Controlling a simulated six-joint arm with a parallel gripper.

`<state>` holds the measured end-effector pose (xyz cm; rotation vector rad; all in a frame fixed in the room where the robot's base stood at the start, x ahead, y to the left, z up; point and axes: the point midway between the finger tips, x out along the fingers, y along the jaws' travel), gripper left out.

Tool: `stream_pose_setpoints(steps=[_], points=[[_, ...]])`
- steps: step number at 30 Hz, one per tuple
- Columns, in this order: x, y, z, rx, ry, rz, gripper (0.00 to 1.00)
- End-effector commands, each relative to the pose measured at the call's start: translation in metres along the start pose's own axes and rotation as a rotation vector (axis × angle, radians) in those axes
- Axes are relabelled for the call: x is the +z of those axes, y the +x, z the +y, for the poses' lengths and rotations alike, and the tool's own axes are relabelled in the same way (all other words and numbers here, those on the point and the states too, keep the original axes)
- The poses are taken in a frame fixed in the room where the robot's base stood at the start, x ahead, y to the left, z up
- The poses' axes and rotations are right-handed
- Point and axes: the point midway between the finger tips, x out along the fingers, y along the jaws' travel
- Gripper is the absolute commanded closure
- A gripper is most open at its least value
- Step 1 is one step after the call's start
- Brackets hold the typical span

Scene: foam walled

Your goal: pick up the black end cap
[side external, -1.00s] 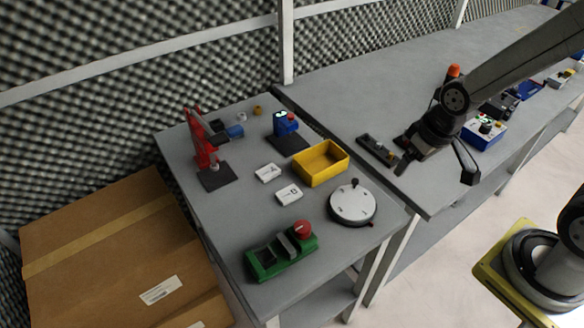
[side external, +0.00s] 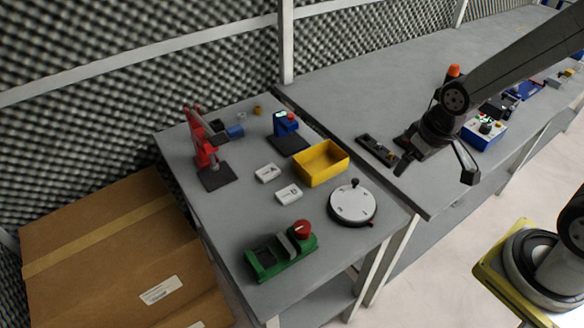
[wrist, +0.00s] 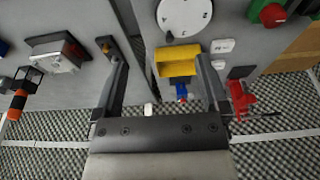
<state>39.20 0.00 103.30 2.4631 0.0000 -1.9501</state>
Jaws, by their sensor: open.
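A small black piece (side external: 354,182) stands at the back rim of the round white dial (side external: 345,204). It also shows small and dark in the wrist view (wrist: 169,37); I cannot tell for sure that it is the black end cap. My gripper (side external: 435,177) is above the edge of the long bench, right of the dial and well apart from it. In the wrist view my gripper (wrist: 160,64) has its fingers wide apart with nothing held between them. The yellow bin (wrist: 178,53) appears beyond and between them.
Around the dial are the yellow bin (side external: 321,176), a green box with a red button (side external: 281,258), two white blocks (side external: 288,194), a blue device (side external: 284,125) and a red press (side external: 204,150). A dark fixture (side external: 374,148) lies left of my gripper. A gap separates the two tables.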

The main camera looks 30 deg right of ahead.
Motion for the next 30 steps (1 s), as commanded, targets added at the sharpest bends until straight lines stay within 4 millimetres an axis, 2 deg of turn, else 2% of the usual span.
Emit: stream_pose_setpoints(steps=[8, 14, 20, 30], points=[[-0.002, 0.001, -0.002, -0.004, -0.014, -0.001, 0.06], [-0.010, 0.006, -0.015, -0.031, -0.108, -0.013, 0.06], [-0.026, 0.019, -0.043, -0.088, -0.299, -0.028, 0.06], [-0.049, 0.047, -0.108, -0.213, -0.684, -0.029, 0.06]])
